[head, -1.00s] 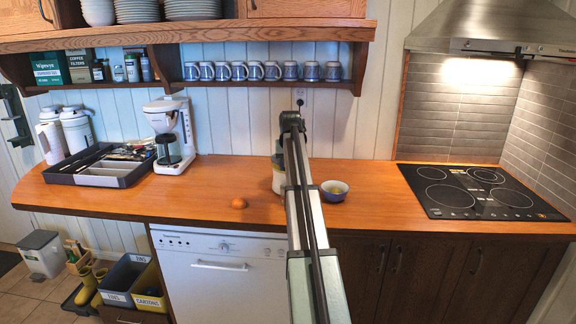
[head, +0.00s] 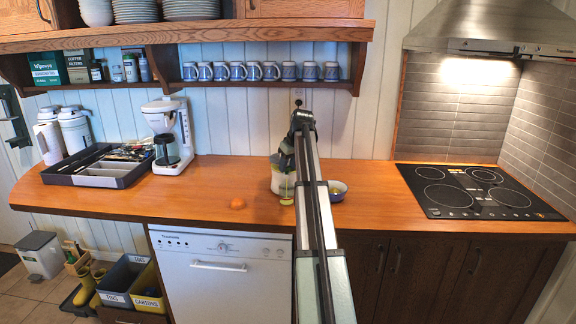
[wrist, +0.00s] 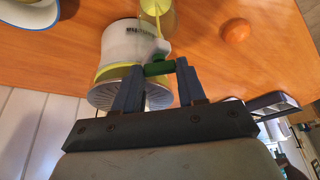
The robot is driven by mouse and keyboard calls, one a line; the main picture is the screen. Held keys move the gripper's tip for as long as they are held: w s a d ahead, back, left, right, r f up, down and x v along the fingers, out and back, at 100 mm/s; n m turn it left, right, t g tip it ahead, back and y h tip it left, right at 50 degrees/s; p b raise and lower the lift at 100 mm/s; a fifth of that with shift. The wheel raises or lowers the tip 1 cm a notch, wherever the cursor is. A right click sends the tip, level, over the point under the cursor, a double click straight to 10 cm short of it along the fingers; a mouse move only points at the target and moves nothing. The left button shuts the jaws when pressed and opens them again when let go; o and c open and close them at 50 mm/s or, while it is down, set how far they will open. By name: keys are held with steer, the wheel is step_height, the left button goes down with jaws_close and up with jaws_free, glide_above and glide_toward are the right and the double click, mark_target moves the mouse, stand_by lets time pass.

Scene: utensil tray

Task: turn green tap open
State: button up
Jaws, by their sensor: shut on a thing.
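A white dispenser (head: 275,184) stands on the counter, partly behind my arm; its white body (wrist: 122,42) and grey ribbed lid show in the wrist view. Its green tap (wrist: 160,68) sits between my fingertips, and my gripper (wrist: 158,72) is shut on it. A thin yellow stream (wrist: 154,8) shows beside the spout, over what looks like a clear glass (wrist: 170,20) cut by the picture's edge. In the head view a yellow-green patch (head: 286,201) shows low in front of the dispenser. The exact angle of the tap is hard to tell.
A bowl (head: 337,190) stands close to the right of my arm. An orange round thing (head: 238,203) lies to the left. The coffee maker (head: 168,135) and utensil tray (head: 98,166) are farther left, the hob (head: 470,190) right. The counter between is clear.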

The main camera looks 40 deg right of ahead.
stand_by(0.3)
steer(key=o, duration=1.1)
steer(key=shift+c, duration=0.2)
steer(key=v, duration=1.4)
steer(key=shift+w+f, duration=0.1)
steer(key=shift+c, duration=1.4)
steer(key=x, duration=1.3)
steer(key=shift+w+f, duration=0.1)
steer(key=shift+f, duration=0.25)
